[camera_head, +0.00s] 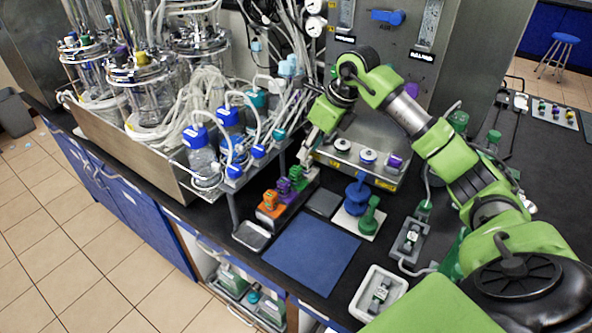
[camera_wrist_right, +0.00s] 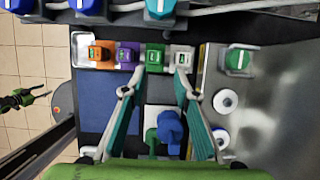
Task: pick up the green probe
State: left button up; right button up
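The green probe (camera_wrist_right: 154,56) stands in a row in a rack, between a purple probe (camera_wrist_right: 127,54) and a pale grey one (camera_wrist_right: 181,57). An orange probe (camera_wrist_right: 100,53) is at the row's left end. In the head view the green probe (camera_head: 296,173) is just below my right gripper (camera_head: 306,153). In the wrist view my right gripper (camera_wrist_right: 157,82) is open and empty, with the green probe lying ahead between its fingertips. Contact cannot be told. A small dark-and-green shape at the wrist view's left edge looks like my left gripper (camera_wrist_right: 22,100); its fingers are unclear.
Blue-capped bottles (camera_head: 199,150) and tubing stand close left of the rack. A blue mat (camera_head: 312,250) lies clear in front. A blue piece (camera_head: 357,196) and a dark green piece (camera_head: 370,217) stand on a white plate. A white tray (camera_head: 362,297) is nearer.

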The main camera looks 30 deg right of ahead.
aim_at(298, 170)
jog(key=x, duration=0.3)
jog(key=a+p+x, duration=0.1)
jog(key=x, duration=0.1)
jog(key=shift+s+f, duration=0.1)
jog(key=shift+f, duration=0.1)
jog(key=shift+d+f, duration=0.15)
jog(key=shift+f, duration=0.15)
jog(key=p+x, duration=0.2)
jog(key=shift+a+f, duration=0.3)
jog(key=shift+p+x, duration=0.4)
jog(key=shift+x, duration=0.75)
jog(key=shift+d+f, duration=0.1)
jog(key=shift+f, duration=0.05)
pick_arm(q)
jog(key=s+a+r, duration=0.1)
jog(key=s+r, duration=0.2)
jog(key=s, duration=0.1)
jog(key=shift+s+a+r+g, duration=0.25)
jog(key=shift+a+r+g, duration=0.05)
jog(key=shift+a+r, duration=0.05)
pick_arm(e)
grip_shut()
